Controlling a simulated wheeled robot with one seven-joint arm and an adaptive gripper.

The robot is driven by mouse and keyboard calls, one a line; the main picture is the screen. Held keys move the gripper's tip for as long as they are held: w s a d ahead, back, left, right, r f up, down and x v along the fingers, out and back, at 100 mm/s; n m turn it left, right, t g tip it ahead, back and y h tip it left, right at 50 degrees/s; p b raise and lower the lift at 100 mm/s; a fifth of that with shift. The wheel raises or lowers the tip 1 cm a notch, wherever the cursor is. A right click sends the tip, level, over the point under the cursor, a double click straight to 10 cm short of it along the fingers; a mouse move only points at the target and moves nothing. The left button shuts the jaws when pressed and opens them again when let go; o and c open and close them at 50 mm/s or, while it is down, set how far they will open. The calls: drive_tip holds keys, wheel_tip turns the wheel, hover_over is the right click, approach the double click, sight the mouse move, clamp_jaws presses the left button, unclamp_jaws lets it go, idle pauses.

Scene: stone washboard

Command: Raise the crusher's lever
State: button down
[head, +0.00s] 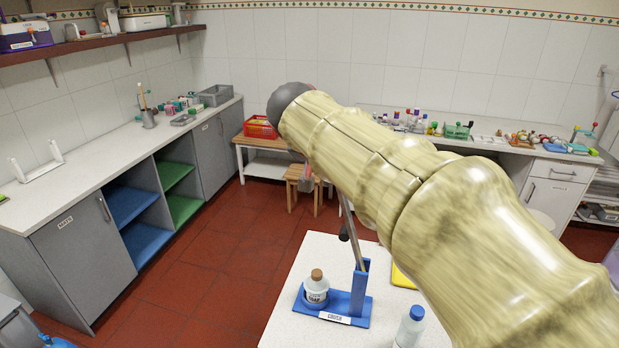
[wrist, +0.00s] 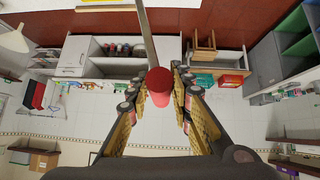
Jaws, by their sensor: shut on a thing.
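My gripper (wrist: 160,92) is shut on the red end grip (wrist: 160,80) of the crusher's lever, with a finger on each side of it in the wrist view. The lever's grey metal rod (wrist: 147,35) runs from the grip to the top edge of that view. In the head view my gripper (head: 308,181) is partly hidden behind my arm. A grey rod (head: 347,212) slants up from near the white worktop toward it.
On the white worktop (head: 285,322) stand a blue holder (head: 359,288), a corked bottle (head: 316,288) and a blue-capped bottle (head: 409,328). A yellow item (head: 402,277) lies partly behind my arm. Red tiled floor (head: 215,270) is open at left, beside the grey cabinets (head: 85,262).

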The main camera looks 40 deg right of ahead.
drive_tip(key=shift+s+d+r+m+t+y+b, duration=0.2)
drive_tip(key=shift+s+d, duration=0.4)
drive_tip(key=shift+s, duration=0.2)
drive_tip(key=shift+s+d+r+m+t+y+b, duration=0.1)
drive_tip(key=shift+s+d+r+b, duration=0.05)
drive_tip(key=shift+s+d, duration=0.55)
drive_tip(key=shift+a, duration=0.1)
drive_tip(key=c, duration=1.7)
unclamp_jaws()
drive_tip(key=shift+o, duration=0.6)
drive_tip(key=v, duration=1.2)
